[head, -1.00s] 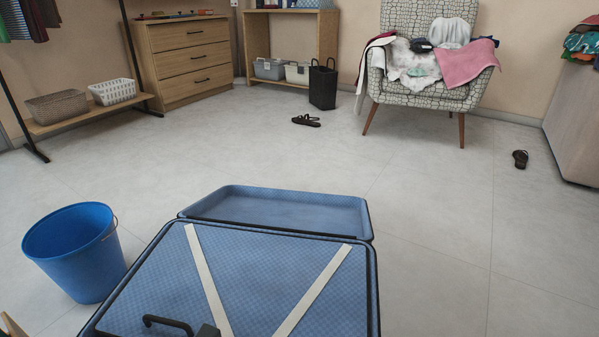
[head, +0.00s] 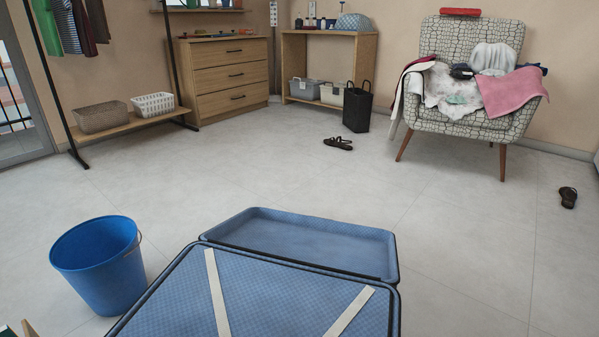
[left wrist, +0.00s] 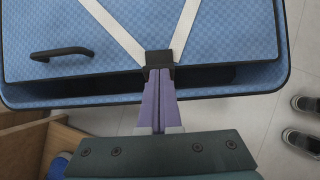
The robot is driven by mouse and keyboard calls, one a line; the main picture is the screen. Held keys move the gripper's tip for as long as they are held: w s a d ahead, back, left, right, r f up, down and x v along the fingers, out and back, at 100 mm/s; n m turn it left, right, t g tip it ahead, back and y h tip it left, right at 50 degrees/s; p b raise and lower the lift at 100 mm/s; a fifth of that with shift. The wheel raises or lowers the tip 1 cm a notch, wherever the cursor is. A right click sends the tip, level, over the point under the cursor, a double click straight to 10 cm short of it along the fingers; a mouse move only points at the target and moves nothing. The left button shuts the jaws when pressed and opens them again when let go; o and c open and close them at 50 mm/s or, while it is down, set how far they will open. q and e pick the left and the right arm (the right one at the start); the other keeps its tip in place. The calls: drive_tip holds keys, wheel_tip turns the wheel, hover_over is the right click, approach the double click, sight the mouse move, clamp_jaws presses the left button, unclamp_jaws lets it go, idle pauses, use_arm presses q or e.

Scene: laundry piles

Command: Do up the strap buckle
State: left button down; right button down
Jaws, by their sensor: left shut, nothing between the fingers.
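The blue suitcase (head: 392,255) lies open on the floor at the bottom of the head view. Two white straps, a left one (head: 217,297) and a right one (head: 350,310), run in a V over its panel. In the left wrist view the left strap (left wrist: 112,30) and the right strap (left wrist: 185,30) meet at a dark buckle (left wrist: 158,58). My left gripper (left wrist: 159,76) is shut and empty, its fingertips right at the buckle's near side. I cannot tell if they touch it. The fingers hide part of the buckle. My right gripper is in neither view.
A black handle (left wrist: 60,53) sits left of the buckle. A blue bucket (head: 100,265) stands left of the suitcase. A chair piled with clothes (head: 470,90) and a drawer chest (head: 225,80) stand behind.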

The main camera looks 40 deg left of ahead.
use_arm(q)
drive_tip(key=shift+r, duration=0.1)
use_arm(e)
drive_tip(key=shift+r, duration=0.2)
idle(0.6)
use_arm(q)
drive_tip(key=shift+r+p, duration=0.75)
drive_tip(key=shift+p, duration=0.15)
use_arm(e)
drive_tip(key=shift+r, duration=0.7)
use_arm(q)
drive_tip(key=shift+d, duration=0.1)
